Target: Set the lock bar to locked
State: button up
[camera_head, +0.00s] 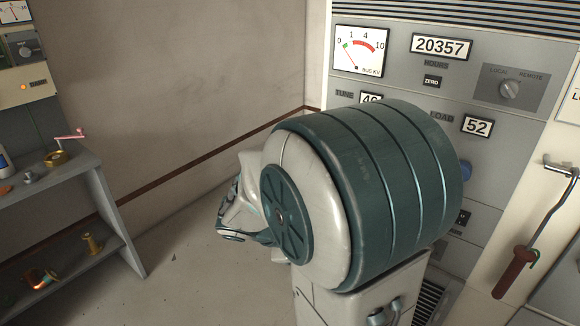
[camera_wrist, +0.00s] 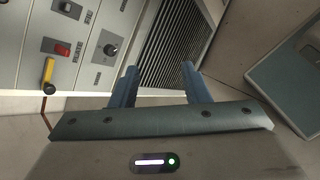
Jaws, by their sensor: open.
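I cannot say for sure which part is the lock bar. A short yellow bar with a dark end (camera_wrist: 48,76) sits on the grey cabinet front at the left of the wrist view; it may be the lock bar, but its setting is not readable. My gripper (camera_wrist: 160,69) is open and empty, its two blue fingers pointing toward the cabinet's louvred vent (camera_wrist: 178,45). The yellow bar is left of the fingers and apart from them. In the head view, my arm covers much of the lower cabinet, and my gripper is hidden.
The cabinet front also bears a red switch (camera_wrist: 62,49) and a rotary knob (camera_wrist: 109,50). In the head view, a hooked rod with a brown grip (camera_head: 515,272) hangs at the right. A grey shelf unit (camera_head: 121,236) with small parts stands left. Open floor (camera_head: 185,285) lies between.

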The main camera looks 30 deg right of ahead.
jog(key=w+d+n+t+h, duration=0.4)
jog(key=w+n+t+h, duration=0.35)
jog(key=w+n, duration=0.75)
jog(key=w+d+m+p, duration=0.1)
jog(key=w+d, duration=0.5)
jog(key=d, duration=0.6)
jog(key=shift+d+y+p, duration=0.3)
jog(key=shift+y, duration=0.05)
jog(key=shift+w, duration=0.1)
grip_shut()
